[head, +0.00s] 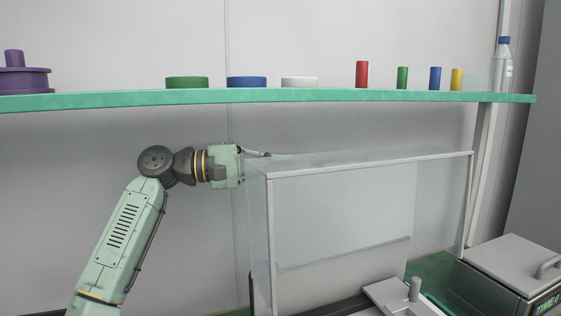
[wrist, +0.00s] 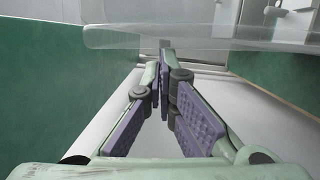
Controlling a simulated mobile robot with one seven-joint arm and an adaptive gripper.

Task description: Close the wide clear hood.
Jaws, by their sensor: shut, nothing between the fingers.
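The wide clear hood (head: 345,205) is a large transparent box with pale edges, standing at the centre right of the head view. Its top panel lies roughly level, and its pale front edge runs across to the right. In the wrist view a clear panel of the hood (wrist: 200,38) crosses the top of the picture. My gripper (head: 263,154) is at the hood's upper left corner in the head view, at the height of its top. In the wrist view its fingers (wrist: 166,50) meet at the tips, with nothing between them. I cannot tell whether the fingertips touch the hood.
A green shelf (head: 330,96) spans the back wall above, with coloured discs and cylinders and a blue-capped bottle (head: 502,64). A grey box with a handle and green display (head: 515,265) stands at lower right. A grey fixture (head: 395,298) sits below the hood's front.

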